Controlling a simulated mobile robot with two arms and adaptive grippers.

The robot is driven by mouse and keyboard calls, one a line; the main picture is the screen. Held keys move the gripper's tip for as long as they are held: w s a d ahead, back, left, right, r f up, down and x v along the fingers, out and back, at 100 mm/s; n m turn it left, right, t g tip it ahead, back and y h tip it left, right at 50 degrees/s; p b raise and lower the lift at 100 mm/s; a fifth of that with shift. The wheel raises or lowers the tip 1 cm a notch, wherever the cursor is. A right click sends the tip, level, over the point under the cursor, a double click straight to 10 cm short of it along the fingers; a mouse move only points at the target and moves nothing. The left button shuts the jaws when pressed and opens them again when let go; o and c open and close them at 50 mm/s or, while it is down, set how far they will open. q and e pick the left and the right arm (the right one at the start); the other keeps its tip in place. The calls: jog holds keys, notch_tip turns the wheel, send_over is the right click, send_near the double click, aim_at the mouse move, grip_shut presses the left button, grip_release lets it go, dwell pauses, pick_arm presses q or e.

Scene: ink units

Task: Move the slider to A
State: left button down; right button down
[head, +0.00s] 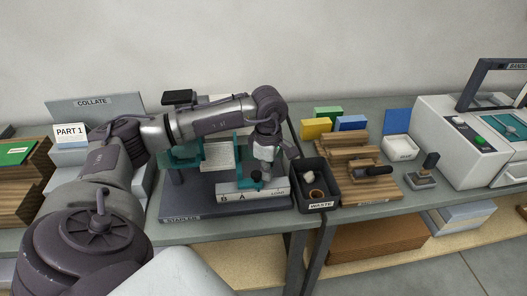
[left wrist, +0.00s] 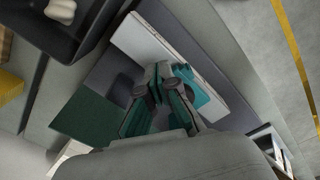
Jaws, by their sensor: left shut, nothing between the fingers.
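The stapler (head: 185,205) has a dark grey base, and a white bar along its front is marked B, A and LONG. The slider (head: 257,186), a teal piece with a black knob, sits on this bar just right of the A mark, between A and LONG. A teal piece also shows beside my fingers in the left wrist view (left wrist: 204,92). My left gripper (head: 265,168) is shut and empty, pointing down just above and behind the slider knob; whether it touches is unclear. Its fingers fill the middle of the left wrist view (left wrist: 166,72). My right gripper is out of view.
A black waste bin (head: 316,186) stands right of the stapler. A wooden rack (head: 355,165) and a hand stamp (head: 424,174) are farther right. A white machine (head: 460,140) stands at the far right. The collate station (head: 90,108) is at left.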

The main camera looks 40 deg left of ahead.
aim_at(256, 173)
pick_arm(q)
jog(key=shift+s+a+b, duration=0.5)
jog(key=shift+s+a, duration=0.95)
jog(key=shift+s, duration=0.25)
jog(key=shift+w+d, duration=0.45)
jog(key=shift+w, duration=0.05)
jog(key=shift+r, duration=0.15)
notch_tip(256, 173, up, 7)
jog(key=p, duration=0.4)
jog(key=shift+f, duration=0.2)
